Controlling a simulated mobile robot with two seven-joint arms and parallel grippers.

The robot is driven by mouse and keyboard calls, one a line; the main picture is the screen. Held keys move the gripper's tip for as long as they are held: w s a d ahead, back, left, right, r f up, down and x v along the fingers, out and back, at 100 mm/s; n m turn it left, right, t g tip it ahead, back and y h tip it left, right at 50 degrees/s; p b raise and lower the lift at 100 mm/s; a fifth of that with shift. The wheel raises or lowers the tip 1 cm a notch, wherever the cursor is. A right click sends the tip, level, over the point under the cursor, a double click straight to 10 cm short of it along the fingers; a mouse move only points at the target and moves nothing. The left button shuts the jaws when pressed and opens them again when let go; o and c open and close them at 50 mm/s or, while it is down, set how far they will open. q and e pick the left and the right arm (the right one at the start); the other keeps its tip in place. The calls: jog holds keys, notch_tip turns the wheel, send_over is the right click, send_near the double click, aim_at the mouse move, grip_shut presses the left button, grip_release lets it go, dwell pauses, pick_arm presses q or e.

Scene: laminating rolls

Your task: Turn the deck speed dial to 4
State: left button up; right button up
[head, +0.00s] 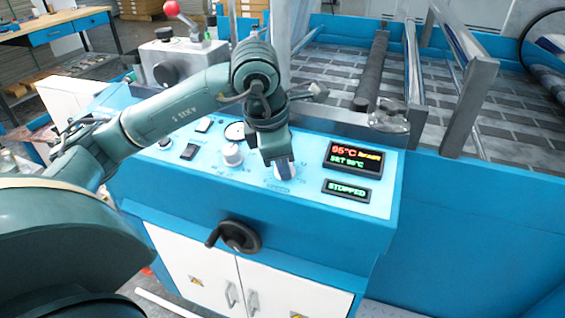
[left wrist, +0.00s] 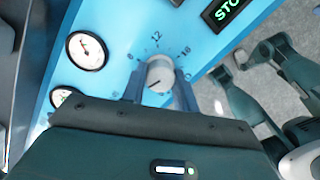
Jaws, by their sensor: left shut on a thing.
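A white dial knob (head: 287,174) stands on the light-blue control panel, left of the two displays. My left gripper (head: 280,163) reaches down onto it from above and is shut on it. In the left wrist view the knob (left wrist: 159,75) sits between the two fingers of the gripper (left wrist: 160,90). A dark pointer line shows on its face. My right gripper cannot be made out.
A second white knob (head: 232,155) is close to the left of the gripper. The temperature display (head: 354,159) reads 95°C, and the lower display (head: 347,190) reads STOPPED. A black handwheel (head: 238,237) juts out below the panel. A round gauge (left wrist: 88,51) lies left of the knob.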

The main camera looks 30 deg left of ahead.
pick_arm(q)
jog(key=shift+n, duration=0.3)
jog(key=o, duration=1)
jog(key=shift+c, duration=0.2)
jog(key=shift+r, duration=0.15)
jog(key=p+v, duration=0.2)
jog(key=v, duration=1.1)
jog(key=shift+s, duration=0.1)
